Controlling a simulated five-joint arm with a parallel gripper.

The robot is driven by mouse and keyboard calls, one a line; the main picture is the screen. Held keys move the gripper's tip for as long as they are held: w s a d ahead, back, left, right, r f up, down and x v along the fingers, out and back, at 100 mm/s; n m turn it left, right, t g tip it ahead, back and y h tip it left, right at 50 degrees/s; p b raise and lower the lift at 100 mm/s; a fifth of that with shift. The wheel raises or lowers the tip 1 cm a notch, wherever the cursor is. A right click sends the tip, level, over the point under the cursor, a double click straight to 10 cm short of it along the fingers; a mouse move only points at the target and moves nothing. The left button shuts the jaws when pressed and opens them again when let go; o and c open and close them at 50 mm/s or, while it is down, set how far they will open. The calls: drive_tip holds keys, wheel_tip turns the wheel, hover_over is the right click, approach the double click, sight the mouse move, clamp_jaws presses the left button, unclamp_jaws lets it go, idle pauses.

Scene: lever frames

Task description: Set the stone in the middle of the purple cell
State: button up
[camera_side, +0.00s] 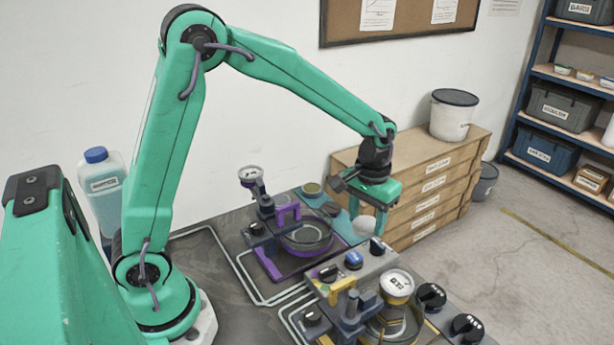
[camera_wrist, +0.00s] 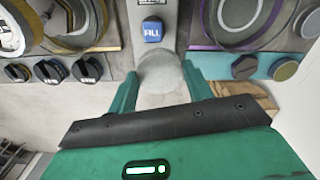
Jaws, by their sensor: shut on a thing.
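The stone (camera_side: 364,225) is a pale grey, rounded lump. My gripper (camera_side: 368,213) is shut on it, to the right of the purple cell in the side view. In the wrist view the stone (camera_wrist: 160,73) sits between the two green fingers (camera_wrist: 160,88), in front of a blue-capped knob. The purple cell (camera_side: 267,263) has purple trim and a round glassy dish with a pale ring inside. A purple handle (camera_side: 290,213) stands at its back left. Part of its purple rim (camera_wrist: 243,42) shows at the upper right of the wrist view. The stone is outside this cell.
A yellow-trimmed cell (camera_side: 340,288) stands in front, with a gauge (camera_side: 397,284) and several black knobs beside it. A second gauge (camera_side: 250,175) rises by the purple cell. Wooden drawers (camera_side: 430,195) and a white bucket (camera_side: 453,115) stand behind my gripper.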

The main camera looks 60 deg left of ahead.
sight(306, 237)
idle(0.6)
drive_tip(key=s+a+f+n, duration=0.1)
drive_tip(key=s+a+n, duration=0.3)
drive_tip(key=a, duration=0.9)
drive_tip(key=shift+s+a, duration=0.2)
drive_tip(key=shift+s, duration=0.95)
drive_tip(key=shift+f, duration=0.25)
drive_tip(key=shift+f, duration=3.75)
drive_tip(key=shift+f, duration=0.45)
drive_tip(key=o, duration=0.9)
drive_tip(key=shift+r, duration=0.1)
